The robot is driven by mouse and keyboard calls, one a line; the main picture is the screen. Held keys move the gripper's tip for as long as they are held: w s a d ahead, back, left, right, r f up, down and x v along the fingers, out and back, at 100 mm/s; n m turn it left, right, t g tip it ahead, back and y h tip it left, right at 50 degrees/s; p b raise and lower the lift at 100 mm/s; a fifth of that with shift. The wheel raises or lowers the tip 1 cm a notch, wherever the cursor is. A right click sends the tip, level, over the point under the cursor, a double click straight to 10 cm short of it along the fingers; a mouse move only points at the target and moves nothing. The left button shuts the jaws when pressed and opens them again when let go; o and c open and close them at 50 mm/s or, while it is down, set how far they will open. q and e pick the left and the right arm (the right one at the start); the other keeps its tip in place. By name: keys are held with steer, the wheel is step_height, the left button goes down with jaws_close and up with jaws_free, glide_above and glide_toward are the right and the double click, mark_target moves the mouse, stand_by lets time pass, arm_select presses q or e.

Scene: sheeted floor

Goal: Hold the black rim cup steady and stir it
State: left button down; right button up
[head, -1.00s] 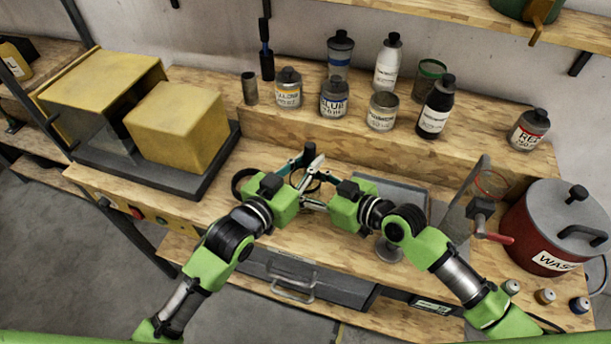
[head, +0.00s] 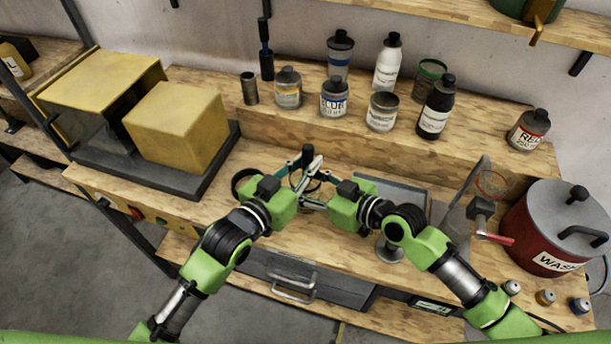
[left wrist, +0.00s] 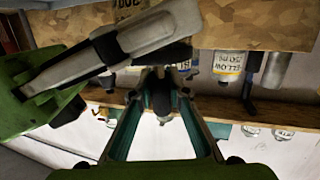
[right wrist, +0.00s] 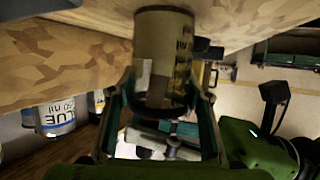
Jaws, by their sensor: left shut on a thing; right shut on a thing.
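My right gripper (head: 314,198) is shut on a cup, largely hidden in the head view by the gripper bodies. In the right wrist view the cup (right wrist: 163,60) is olive-beige with dark lettering, between the teal fingers. My left gripper (head: 305,164) is just above it, shut on a thin dark-ended stirring tool. In the left wrist view the black end of the tool (left wrist: 161,98) sits between the fingers. The tool's lower end and the cup's contents are hidden. I cannot tell how deep the tool reaches.
A black ring-shaped rim (head: 243,182) shows left of my left gripper. Bottles and cans, including a blue-labelled one (head: 334,98), stand on the raised shelf behind. A red waste bin (head: 530,232) is at right, yellow blocks (head: 180,125) at left.

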arm_select(q)
steer(key=shift+w+d+r, duration=0.1)
steer(key=shift+w+r, duration=0.15)
steer(key=shift+r, duration=1.5)
steer(key=shift+w+d+r, duration=0.1)
steer(key=shift+w+r, duration=0.15)
steer(key=shift+r, duration=1.45)
steer(key=shift+w+d+r, duration=0.1)
steer(key=shift+w+r, duration=0.15)
steer(key=shift+r, duration=1.6)
steer(key=shift+r, duration=2)
arm_select(e)
steer(key=o, duration=1.4)
steer(key=shift+c, duration=0.2)
steer(key=shift+d, duration=0.1)
